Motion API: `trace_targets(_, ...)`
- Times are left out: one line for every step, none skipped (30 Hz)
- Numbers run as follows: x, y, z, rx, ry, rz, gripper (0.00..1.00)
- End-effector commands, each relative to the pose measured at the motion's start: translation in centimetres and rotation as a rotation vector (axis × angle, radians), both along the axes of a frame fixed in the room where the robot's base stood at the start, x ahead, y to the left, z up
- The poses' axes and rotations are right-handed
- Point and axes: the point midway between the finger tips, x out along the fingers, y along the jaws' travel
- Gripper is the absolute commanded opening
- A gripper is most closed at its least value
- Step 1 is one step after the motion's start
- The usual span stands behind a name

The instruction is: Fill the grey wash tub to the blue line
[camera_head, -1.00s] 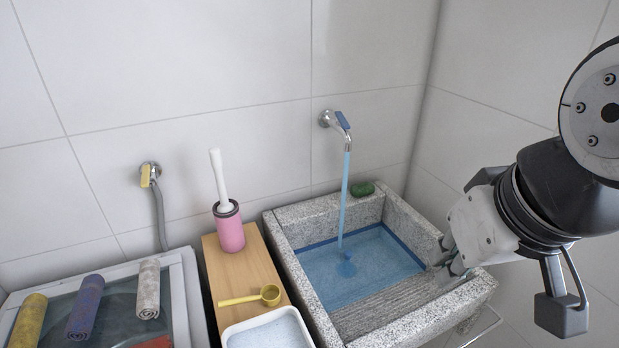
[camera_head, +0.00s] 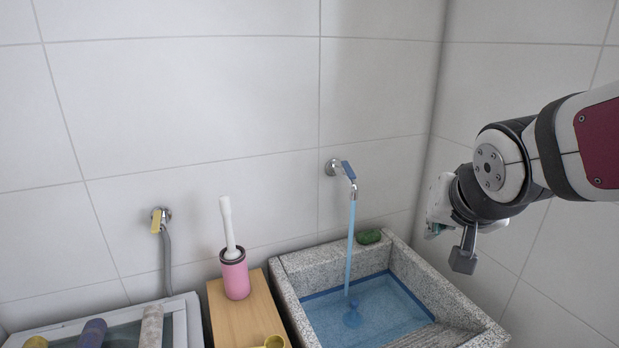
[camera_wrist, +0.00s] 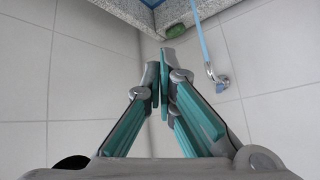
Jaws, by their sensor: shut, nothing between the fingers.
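The grey granite wash tub (camera_head: 455,300) stands at the lower right in the head view, its front cut off. The blue line (camera_head: 345,286) runs along its inner walls. Blue water (camera_head: 385,315) lies in the tub, its surface close beneath the line; I cannot tell the exact gap. The wall tap (camera_head: 334,168) with a blue lever (camera_head: 348,170) is running, and its stream (camera_head: 350,240) falls into the tub. My gripper (camera_head: 433,230) is above the tub's right side, apart from the tap. In the wrist view my gripper (camera_wrist: 161,75) is shut and empty.
Green soap (camera_head: 368,237) sits on the tub's back rim. Left of the tub, a wooden board (camera_head: 245,318) holds a pink brush holder (camera_head: 235,277) and a yellow scoop (camera_head: 274,342). A second tap with a yellow handle (camera_head: 156,220) is farther left.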

Motion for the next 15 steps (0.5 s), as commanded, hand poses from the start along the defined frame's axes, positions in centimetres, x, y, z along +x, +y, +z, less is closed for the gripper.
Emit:
trace_targets(2.0,-0.7,-0.2,0.028,-0.04,-0.036,0.0)
trace_targets(3.3,-1.1,-0.1,0.047,-0.073,-0.055,0.0)
trace_targets(5.0,-1.5,-0.1,0.078,-0.118,-0.078,0.0)
trace_targets(6.2,-1.7,-0.1,0.104,-0.15,-0.094,0.0)
trace_targets(7.4,-2.0,-0.2,0.131,-0.182,-0.107,0.0)
trace_targets(8.9,-2.3,-0.3,0.172,-0.225,-0.124,0.0)
trace_targets(10.0,-2.5,-0.4,0.204,-0.255,-0.134,0.0)
trace_targets(11.0,-2.7,-0.6,0.239,-0.284,-0.144,0.0)
trace_targets(12.3,-2.9,-0.8,0.288,-0.324,-0.154,0.0)
trace_targets(13.2,-3.0,-1.0,0.329,-0.351,-0.161,0.0)
trace_targets(14.1,-3.1,-1.3,0.371,-0.377,-0.167,0.0)
trace_targets(15.2,-3.2,-1.5,0.43,-0.412,-0.174,0.0)
trace_targets(16.0,-3.3,-1.8,0.478,-0.436,-0.178,0.0)
trace_targets(16.6,-3.4,-2.1,0.526,-0.459,-0.182,0.0)
trace_targets(17.5,-3.4,-2.5,0.596,-0.488,-0.185,0.0)
